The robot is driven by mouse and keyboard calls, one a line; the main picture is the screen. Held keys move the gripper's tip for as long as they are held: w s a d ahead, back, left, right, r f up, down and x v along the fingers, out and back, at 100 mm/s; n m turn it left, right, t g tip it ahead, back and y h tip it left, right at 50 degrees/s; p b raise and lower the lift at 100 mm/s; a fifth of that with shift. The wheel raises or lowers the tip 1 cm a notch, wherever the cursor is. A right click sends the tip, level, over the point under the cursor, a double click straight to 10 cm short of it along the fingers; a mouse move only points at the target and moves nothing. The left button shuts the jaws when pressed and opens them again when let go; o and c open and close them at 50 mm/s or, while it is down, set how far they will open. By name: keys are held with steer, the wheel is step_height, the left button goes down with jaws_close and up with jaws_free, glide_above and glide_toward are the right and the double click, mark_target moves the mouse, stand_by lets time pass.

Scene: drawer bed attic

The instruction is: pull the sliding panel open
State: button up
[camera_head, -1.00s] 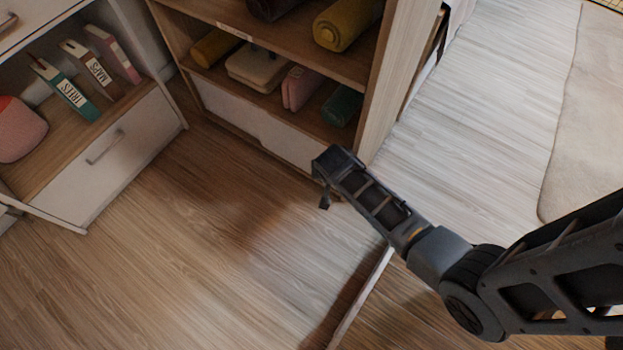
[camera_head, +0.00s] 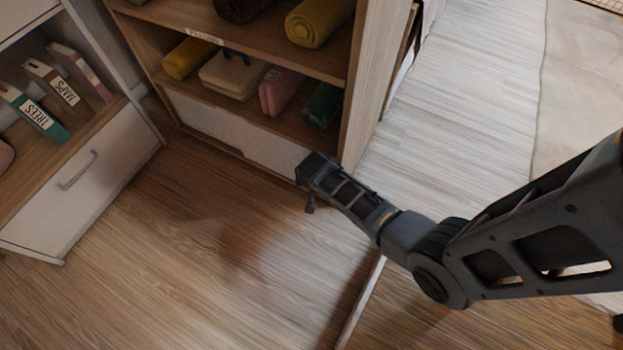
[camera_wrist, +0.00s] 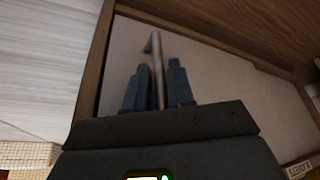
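A white panel (camera_head: 225,125) closes the bottom bay of the wooden shelf unit in the head view. In the wrist view the panel (camera_wrist: 215,90) fills the middle inside a brown wooden frame, with a slim metal bar handle (camera_wrist: 155,55) standing near its left end. My gripper (camera_wrist: 157,88) has one finger on each side of the bar; a gap shows on the right side, and contact on the left cannot be told. In the head view my gripper (camera_head: 309,190) is at the panel's right end, hiding the handle.
A shelf upright (camera_head: 375,80) stands beside my gripper. Rolled towels (camera_head: 318,20) and bags lie on the shelves above. A white drawer cabinet (camera_head: 80,180) with books stands at left. The wooden floor (camera_head: 200,250) in front is clear.

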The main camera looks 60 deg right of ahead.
jaws_close()
stand_by(0.3)
